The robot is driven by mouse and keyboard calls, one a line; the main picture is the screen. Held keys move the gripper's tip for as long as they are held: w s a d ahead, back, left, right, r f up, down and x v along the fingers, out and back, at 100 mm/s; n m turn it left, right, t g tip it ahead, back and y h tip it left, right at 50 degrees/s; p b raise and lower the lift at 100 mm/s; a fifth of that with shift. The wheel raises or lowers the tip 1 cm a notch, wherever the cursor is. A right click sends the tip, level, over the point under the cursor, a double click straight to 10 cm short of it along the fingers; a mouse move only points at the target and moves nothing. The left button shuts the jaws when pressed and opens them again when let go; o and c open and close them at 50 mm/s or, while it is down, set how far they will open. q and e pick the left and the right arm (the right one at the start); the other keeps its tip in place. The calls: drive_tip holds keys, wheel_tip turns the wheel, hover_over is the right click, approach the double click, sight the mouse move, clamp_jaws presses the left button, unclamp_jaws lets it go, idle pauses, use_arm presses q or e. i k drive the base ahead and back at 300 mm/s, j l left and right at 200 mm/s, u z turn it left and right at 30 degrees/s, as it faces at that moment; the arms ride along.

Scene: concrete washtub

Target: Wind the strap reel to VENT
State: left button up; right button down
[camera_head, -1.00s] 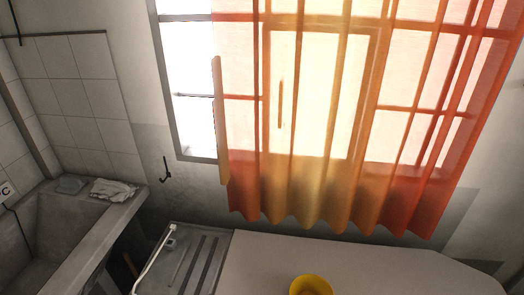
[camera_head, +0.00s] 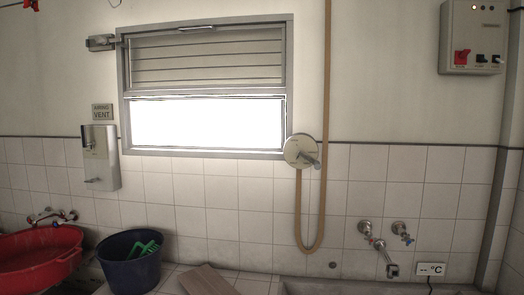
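The strap reel (camera_head: 297,148) is a round pale metal disc on the wall at the lower right corner of the window, with a short crank handle pointing right and down. A tan strap (camera_head: 327,70) comes down from above beside it and hangs in a loop below it. The slatted shutter (camera_head: 207,62) covers about the upper half of the window; bright light shows below it. A small sign (camera_head: 103,112) left of the window reads VENT, with a smaller word above it. Lettering on the reel is too small to read. Neither gripper is in view.
A red basin (camera_head: 40,258) and a dark bucket (camera_head: 125,272) with a green item stand at the lower left. A grey control box (camera_head: 473,38) with a red switch hangs upper right.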

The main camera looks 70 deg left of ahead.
sight(317, 164)
drive_tip(key=u, duration=2.05)
drive_tip(key=i+j, duration=0.6)
drive_tip(key=j, duration=0.2)
